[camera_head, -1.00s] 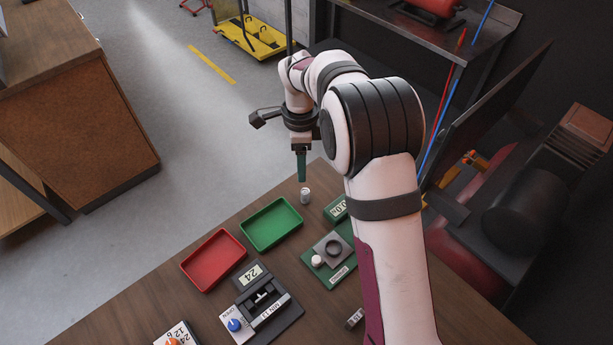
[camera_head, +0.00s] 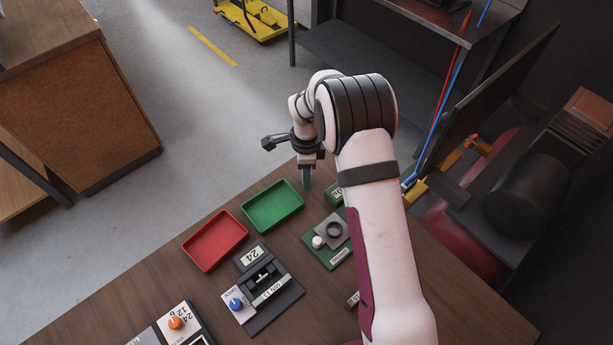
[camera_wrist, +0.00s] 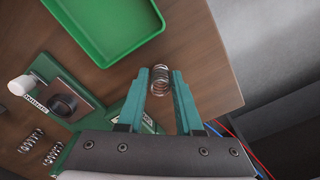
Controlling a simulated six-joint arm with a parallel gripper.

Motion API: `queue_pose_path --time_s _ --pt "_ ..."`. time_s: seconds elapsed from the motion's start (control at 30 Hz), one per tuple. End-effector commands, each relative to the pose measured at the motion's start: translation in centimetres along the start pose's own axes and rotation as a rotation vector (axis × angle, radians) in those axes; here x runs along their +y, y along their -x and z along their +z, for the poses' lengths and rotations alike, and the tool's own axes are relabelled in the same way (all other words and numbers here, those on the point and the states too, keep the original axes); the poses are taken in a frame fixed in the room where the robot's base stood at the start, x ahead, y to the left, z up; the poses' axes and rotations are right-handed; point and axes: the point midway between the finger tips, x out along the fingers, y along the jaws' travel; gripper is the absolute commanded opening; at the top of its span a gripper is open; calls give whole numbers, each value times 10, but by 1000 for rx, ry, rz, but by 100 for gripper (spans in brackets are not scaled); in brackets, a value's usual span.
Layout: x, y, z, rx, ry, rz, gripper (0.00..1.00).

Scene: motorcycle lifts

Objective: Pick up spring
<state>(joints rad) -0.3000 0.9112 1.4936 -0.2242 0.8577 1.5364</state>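The spring (camera_wrist: 160,78) is a small silver coil near the table's edge. In the wrist view it shows between the tips of the two teal fingers of my gripper (camera_wrist: 160,76), with a narrow gap on each side. My gripper is open, with the fingers straddling the spring or just above it; I cannot tell the exact height. In the head view my gripper (camera_head: 306,180) points down at the table, and the spring is hidden there. Two other springs (camera_wrist: 31,141) lie at the lower left of the wrist view.
A green tray (camera_head: 274,230) and a red tray (camera_head: 192,257) lie left of my gripper. A green gauge board (camera_head: 322,257) with a ring and a black-and-white tester (camera_head: 291,302) stand nearer. The wooden table (camera_wrist: 208,60) ends just beyond the spring.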

Motion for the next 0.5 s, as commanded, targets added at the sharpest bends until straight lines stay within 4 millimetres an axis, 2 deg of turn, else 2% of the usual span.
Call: queue_pose_path --time_s 0.03,0.17,0.5 --pt "0 0 0 0 0 0 24" --pt "0 0 0 0 0 0 0" --pt "0 1 0 0 0 -1 0"
